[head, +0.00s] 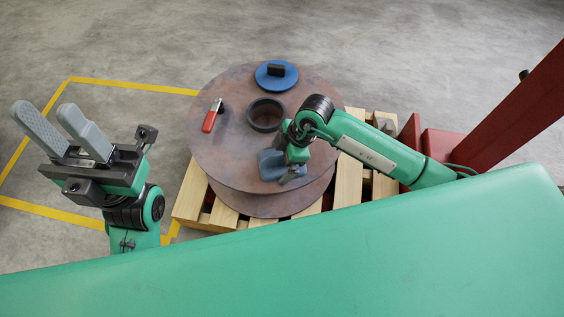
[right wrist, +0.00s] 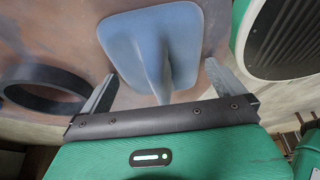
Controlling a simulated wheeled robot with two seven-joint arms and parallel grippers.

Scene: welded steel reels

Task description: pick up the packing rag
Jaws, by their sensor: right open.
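The packing rag (head: 268,165) is a blue-grey square cloth with a raised fold in its middle. It lies on the near part of the rusty steel reel's top flange (head: 222,150). My right gripper (head: 287,172) is over the rag and hides part of it in the head view. In the right wrist view the rag (right wrist: 160,42) lies ahead of my open right gripper (right wrist: 165,88), its fold between the two fingers. Nothing is held. My left gripper (head: 46,112) is open and empty, raised at the left, away from the reel.
On the reel are a dark ring (head: 266,115) around the centre, a red-handled tool (head: 210,120) and a blue disc with a black handle (head: 277,74). The reel stands on a wooden pallet (head: 190,200). A red steel post (head: 510,105) rises at the right.

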